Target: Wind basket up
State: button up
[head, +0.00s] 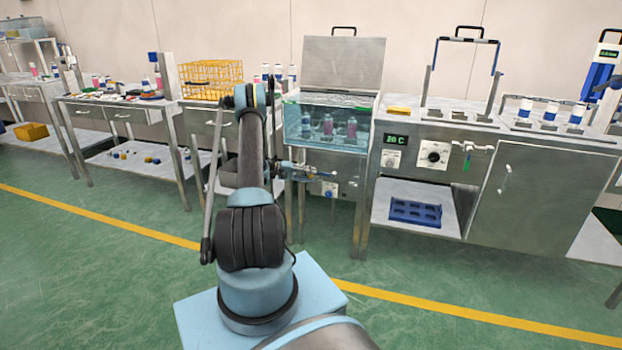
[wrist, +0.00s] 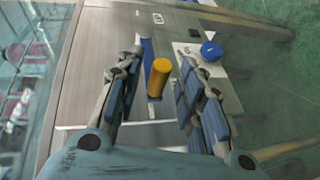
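A glass-fronted water tank (head: 296,125) stands ahead with its metal lid (head: 342,62) raised. Several bottles (head: 351,127) with pink and blue parts show low inside it; the basket under them is not clear. In the wrist view a yellow cylindrical grip (wrist: 158,78) sits on a blue bar (wrist: 148,50) at the tank's metal front, like a crank handle. My gripper (wrist: 160,85) is open, with one finger on each side of the yellow grip and a gap showing on both sides. In the head view my gripper (head: 312,171) is small, in front of the tank's lower front.
A blue knob (wrist: 211,50) on a white panel is close to the right finger. A yellow wire basket (head: 211,79) stands on the left table. The floor in front is clear.

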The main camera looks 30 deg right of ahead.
jog(key=shift+s+d+f, duration=0.1)
jog(key=shift+s+d, duration=0.15)
jog(key=shift+d, duration=0.25)
